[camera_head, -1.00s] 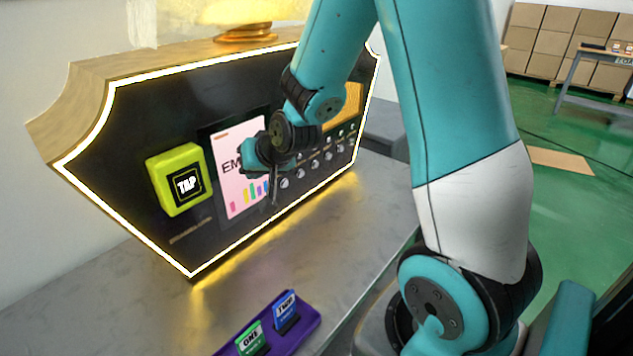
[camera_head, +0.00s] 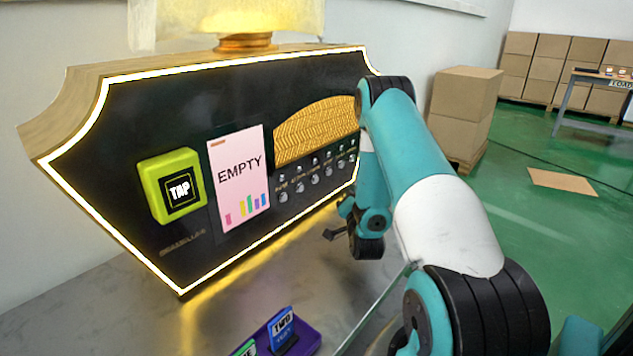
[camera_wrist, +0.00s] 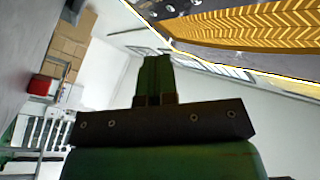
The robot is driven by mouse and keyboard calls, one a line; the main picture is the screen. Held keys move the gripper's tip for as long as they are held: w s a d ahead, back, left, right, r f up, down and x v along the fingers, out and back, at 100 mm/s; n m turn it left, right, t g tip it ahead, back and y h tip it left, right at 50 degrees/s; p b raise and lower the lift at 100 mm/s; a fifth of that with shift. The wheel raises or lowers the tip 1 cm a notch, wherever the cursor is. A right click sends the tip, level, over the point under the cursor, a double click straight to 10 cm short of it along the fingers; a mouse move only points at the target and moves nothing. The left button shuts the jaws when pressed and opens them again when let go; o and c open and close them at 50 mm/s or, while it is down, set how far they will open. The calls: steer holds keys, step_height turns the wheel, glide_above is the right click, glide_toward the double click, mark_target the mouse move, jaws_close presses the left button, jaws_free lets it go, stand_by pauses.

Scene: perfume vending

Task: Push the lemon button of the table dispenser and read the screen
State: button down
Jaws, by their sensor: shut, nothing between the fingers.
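The table dispenser (camera_head: 120,110) is a black panel with a glowing edge and wooden sides, standing on the grey table. Its pink screen (camera_head: 240,176) reads "EMPTY" above several coloured bars. A row of small round buttons (camera_head: 314,179) with tiny labels runs below a gold grille; the labels are too small to tell which is lemon. A yellow-green "TAP" block (camera_head: 172,186) sits left of the screen. My gripper (camera_head: 328,235) is shut and empty, in front of the panel's lower right, apart from the buttons. In the wrist view its fingers (camera_wrist: 154,78) are together.
A purple tray (camera_head: 303,338) with a blue card and a green card lies on the table (camera_head: 225,300) at the front. The gold grille also shows in the wrist view (camera_wrist: 265,25). Cardboard boxes (camera_head: 465,110) stand on the floor at right.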

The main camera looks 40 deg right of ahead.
mark_target(316, 179)
steer(key=w+p, duration=0.3)
steer(key=w, duration=0.6)
steer(key=shift+a, duration=0.4)
steer(key=shift+s, duration=0.1)
steer(key=shift+p, duration=0.3)
stand_by(1.4)
steer(key=shift+w, duration=0.45)
steer(key=shift+w+p, duration=0.45)
steer(key=shift+p, duration=0.25)
steer(key=shift+s, duration=0.1)
stand_by(0.4)
steer(key=shift+s+b, duration=0.75)
steer(key=shift+s, duration=0.05)
